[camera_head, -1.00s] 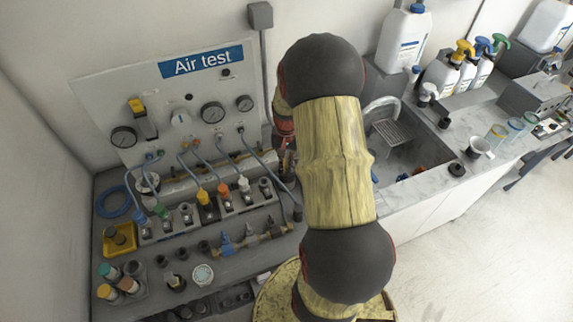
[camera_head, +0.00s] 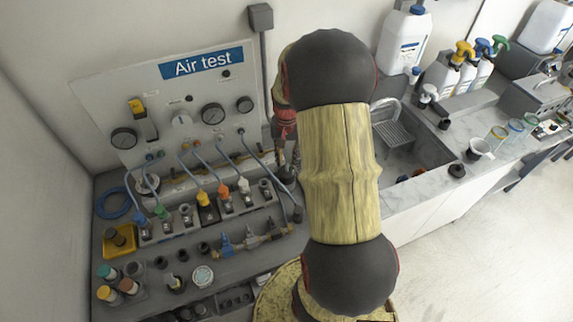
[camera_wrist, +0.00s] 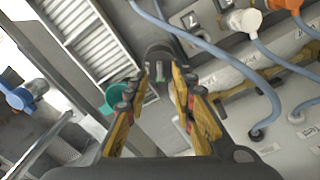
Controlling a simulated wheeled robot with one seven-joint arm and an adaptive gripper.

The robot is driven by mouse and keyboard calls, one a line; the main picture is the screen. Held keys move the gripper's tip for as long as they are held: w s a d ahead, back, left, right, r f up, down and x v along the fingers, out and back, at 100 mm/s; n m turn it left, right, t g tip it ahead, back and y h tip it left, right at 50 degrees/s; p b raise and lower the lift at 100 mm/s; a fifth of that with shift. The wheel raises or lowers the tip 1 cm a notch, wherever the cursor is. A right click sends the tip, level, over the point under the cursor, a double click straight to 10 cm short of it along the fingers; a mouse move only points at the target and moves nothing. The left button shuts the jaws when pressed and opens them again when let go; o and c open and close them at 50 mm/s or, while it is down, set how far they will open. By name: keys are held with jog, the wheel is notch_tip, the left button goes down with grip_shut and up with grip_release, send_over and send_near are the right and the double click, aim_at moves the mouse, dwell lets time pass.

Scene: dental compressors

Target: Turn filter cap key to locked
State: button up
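In the wrist view, a dark grey round cap (camera_wrist: 157,48) lies just beyond my gripper (camera_wrist: 161,73). A narrow upright piece that looks like its key (camera_wrist: 159,72) shows in the gap between the yellow fingers. The fingers are apart, and I see no clear contact with the key. In the head view my gripper (camera_head: 290,166) points down at the right end of the air test bench, partly behind my arm. The cap is hard to make out there, and I cannot read any lock marking.
The air test panel (camera_head: 100,88) with gauges and blue hoses stands left of my gripper. White (camera_head: 244,184) and orange (camera_head: 223,190) fittings sit close by. A sink with a drying rack (camera_head: 392,132) is to the right. A green round item (camera_wrist: 115,98) shows beside the left finger.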

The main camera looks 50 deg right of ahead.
aim_at(287, 169)
notch_tip(287, 169, up, 7)
dwell(0.3)
dwell(0.5)
jog(key=s+a+r+n+t+b, duration=0.1)
jog(key=s+a+r+n+t, duration=0.1)
jog(key=a, duration=0.9)
jog(key=s+a+r+n+t+b, duration=0.1)
jog(key=s+a+r+n, duration=0.3)
jog(key=a+r, duration=0.4)
jog(key=s+a+r+n+t+b, duration=0.1)
jog(key=a+r+n, duration=0.4)
jog(key=a, duration=0.8)
jog(key=s+t, duration=0.1)
jog(key=s, duration=0.1)
jog(key=shift+s+a+n+t, duration=0.3)
jog(key=shift+s+a, duration=0.05)
jog(key=shift+o, duration=0.3)
